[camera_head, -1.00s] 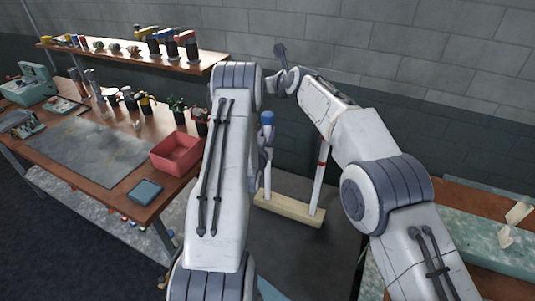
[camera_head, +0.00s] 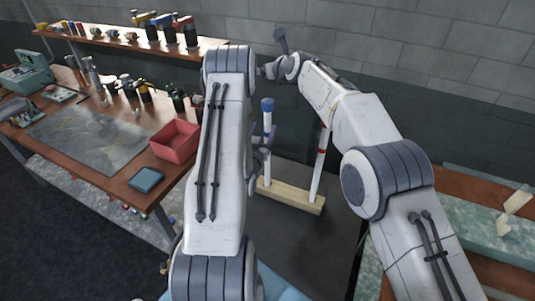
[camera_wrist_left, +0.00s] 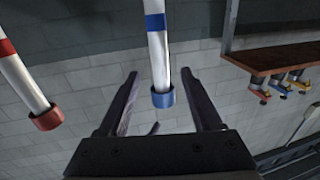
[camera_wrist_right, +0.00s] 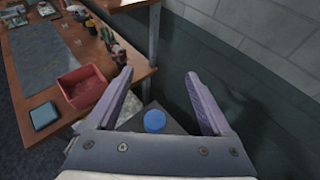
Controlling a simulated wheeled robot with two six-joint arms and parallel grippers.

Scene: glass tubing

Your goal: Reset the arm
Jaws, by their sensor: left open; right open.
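A white glass tube with a blue cap (camera_head: 267,104) and a white tube with a red band (camera_head: 320,160) stand upright in a wooden base (camera_head: 291,196). My left gripper (camera_head: 262,148) is open at the blue-capped tube, partly hidden behind my left arm. In the left wrist view, that tube (camera_wrist_left: 157,50) shows between the open fingers; I cannot tell if they touch it. The red-banded tube (camera_wrist_left: 22,80) is off to the left. My right gripper (camera_head: 280,40) is open and empty, raised above the tubes. Its wrist view shows the blue cap (camera_wrist_right: 155,120) below.
A brown workbench (camera_head: 120,185) on the left holds a red box (camera_head: 174,141), a blue pad (camera_head: 146,180) and several tools. A shelf (camera_head: 205,45) runs along the back wall. Another bench (camera_head: 490,262) stands at the right.

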